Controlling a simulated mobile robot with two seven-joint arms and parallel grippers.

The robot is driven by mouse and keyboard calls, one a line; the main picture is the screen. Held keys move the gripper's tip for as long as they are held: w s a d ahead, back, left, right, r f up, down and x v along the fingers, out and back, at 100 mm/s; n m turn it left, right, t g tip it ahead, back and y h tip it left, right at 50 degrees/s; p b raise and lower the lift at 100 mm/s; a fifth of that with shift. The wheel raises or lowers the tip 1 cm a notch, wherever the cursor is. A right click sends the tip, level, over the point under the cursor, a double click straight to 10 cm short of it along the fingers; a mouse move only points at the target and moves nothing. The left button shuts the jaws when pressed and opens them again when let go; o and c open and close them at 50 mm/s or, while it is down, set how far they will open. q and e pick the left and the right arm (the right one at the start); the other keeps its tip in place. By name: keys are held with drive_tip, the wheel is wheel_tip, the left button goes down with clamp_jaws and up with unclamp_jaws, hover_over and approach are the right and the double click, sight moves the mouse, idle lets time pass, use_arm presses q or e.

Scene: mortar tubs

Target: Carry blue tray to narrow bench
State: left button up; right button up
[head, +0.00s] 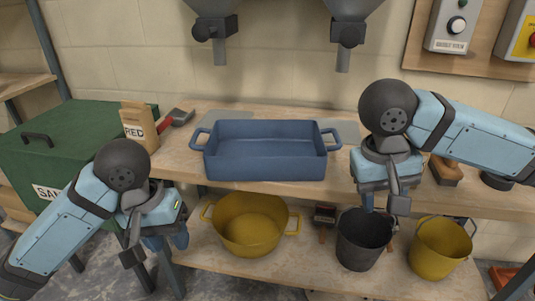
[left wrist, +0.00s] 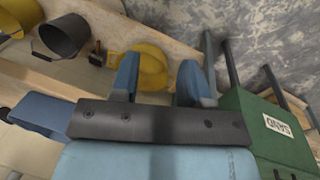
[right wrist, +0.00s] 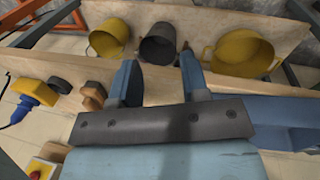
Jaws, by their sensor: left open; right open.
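The blue tray (head: 265,165) is an empty rectangular tub with a loop handle at each end. It stands upright on the wooden bench (head: 300,190) against the wall. My left gripper (head: 165,240) is open and empty, in front of the bench, left of and lower than the tray. My right gripper (head: 385,200) is open and empty, to the right of the tray and apart from its right handle. In the left wrist view the tray (left wrist: 40,112) shows at the left edge. In the right wrist view it (right wrist: 285,110) shows at the right.
A yellow tub (head: 250,228), a black bucket (head: 360,245) and a yellow bucket (head: 438,250) stand on the lower shelf. A green sand box (head: 60,145) is at the left. Two hoppers hang above.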

drive_tip(key=r, duration=0.2)
drive_tip(key=a+r, duration=0.1)
drive_tip(key=r, duration=0.1)
drive_tip(key=shift+r, duration=0.35)
